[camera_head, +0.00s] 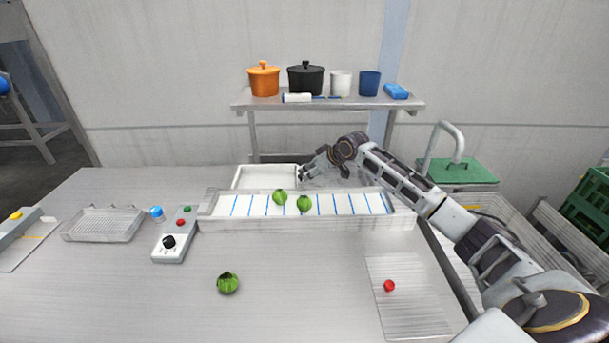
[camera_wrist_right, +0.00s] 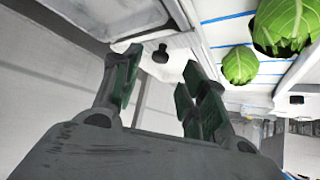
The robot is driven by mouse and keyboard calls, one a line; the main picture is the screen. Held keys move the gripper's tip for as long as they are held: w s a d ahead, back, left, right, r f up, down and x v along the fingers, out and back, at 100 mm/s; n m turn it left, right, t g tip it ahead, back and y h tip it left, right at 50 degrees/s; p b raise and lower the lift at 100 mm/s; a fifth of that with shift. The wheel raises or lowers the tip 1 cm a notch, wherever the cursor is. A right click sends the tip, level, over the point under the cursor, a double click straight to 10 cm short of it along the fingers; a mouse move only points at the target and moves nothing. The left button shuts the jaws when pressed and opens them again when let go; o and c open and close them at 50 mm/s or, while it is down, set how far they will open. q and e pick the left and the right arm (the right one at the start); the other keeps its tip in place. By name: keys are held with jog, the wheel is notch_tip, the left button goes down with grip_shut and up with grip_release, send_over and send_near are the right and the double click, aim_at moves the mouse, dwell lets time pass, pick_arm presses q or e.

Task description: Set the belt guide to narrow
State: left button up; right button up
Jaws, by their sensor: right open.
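The conveyor belt (camera_head: 345,204) is a white strip with blue cross lines in a grey frame, and two green heads of greens rest on it, one (camera_head: 280,197) left of the other (camera_head: 304,203). My right gripper (camera_head: 308,174) is at the belt's far side, near its middle. In the right wrist view the right gripper (camera_wrist_right: 163,66) is open, with a small black knob (camera_wrist_right: 160,53) showing between its fingertips; I cannot tell whether they touch it. A second dark knob (camera_wrist_right: 297,100) shows at the right. The guide's setting cannot be read. My left gripper is out of view.
A white tray (camera_head: 238,180) stands behind the belt. A control box (camera_head: 170,247) with a black dial stands left of it, beside a perforated tray (camera_head: 103,225). A loose green head (camera_head: 228,283) lies in front. A shelf (camera_head: 330,104) with pots hangs behind.

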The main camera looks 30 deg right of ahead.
aim_at(302, 175)
jog(key=shift+x, duration=2.45)
grip_shut()
